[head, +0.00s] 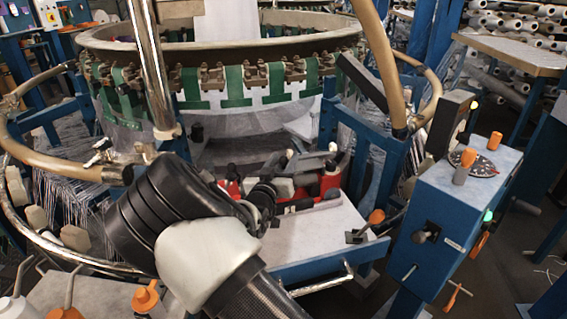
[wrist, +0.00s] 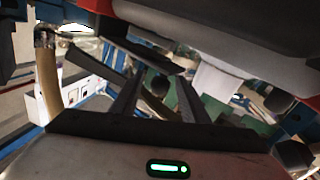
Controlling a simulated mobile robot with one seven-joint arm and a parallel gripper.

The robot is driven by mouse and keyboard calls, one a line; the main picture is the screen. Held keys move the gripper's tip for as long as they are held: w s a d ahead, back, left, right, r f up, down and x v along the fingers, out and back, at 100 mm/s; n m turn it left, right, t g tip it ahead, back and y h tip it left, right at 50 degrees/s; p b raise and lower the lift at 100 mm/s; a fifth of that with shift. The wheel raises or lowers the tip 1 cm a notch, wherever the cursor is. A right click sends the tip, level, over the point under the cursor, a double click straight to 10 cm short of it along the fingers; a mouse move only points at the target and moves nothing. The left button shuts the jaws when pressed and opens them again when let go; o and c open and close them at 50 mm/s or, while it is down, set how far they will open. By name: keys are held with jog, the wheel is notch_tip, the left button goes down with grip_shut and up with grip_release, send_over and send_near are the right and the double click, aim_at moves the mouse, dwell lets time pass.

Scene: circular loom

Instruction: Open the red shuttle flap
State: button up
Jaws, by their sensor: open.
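The red shuttle (head: 331,180) sits inside the circular loom, behind the white table top, with red also showing left of my gripper. Which part is its flap I cannot tell. My gripper (head: 285,188) is in front of the shuttle, partly hidden by my own wrist and cables. In the wrist view my gripper (wrist: 158,90) shows two dark fingers apart with nothing between them. A red edge (wrist: 100,7) beside a large grey body crosses the top of that view, close to the fingers. Contact cannot be made out.
The loom ring (head: 210,58) with green straps stands behind. A chrome post (head: 150,70) rises left of the shuttle. A blue control box (head: 455,205) with orange knobs stands at right. The white table top (head: 315,235) in front is mostly bare, with an orange-knobbed lever (head: 375,217).

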jog(key=shift+w, duration=0.1)
grip_shut()
jog(key=shift+r, duration=0.1)
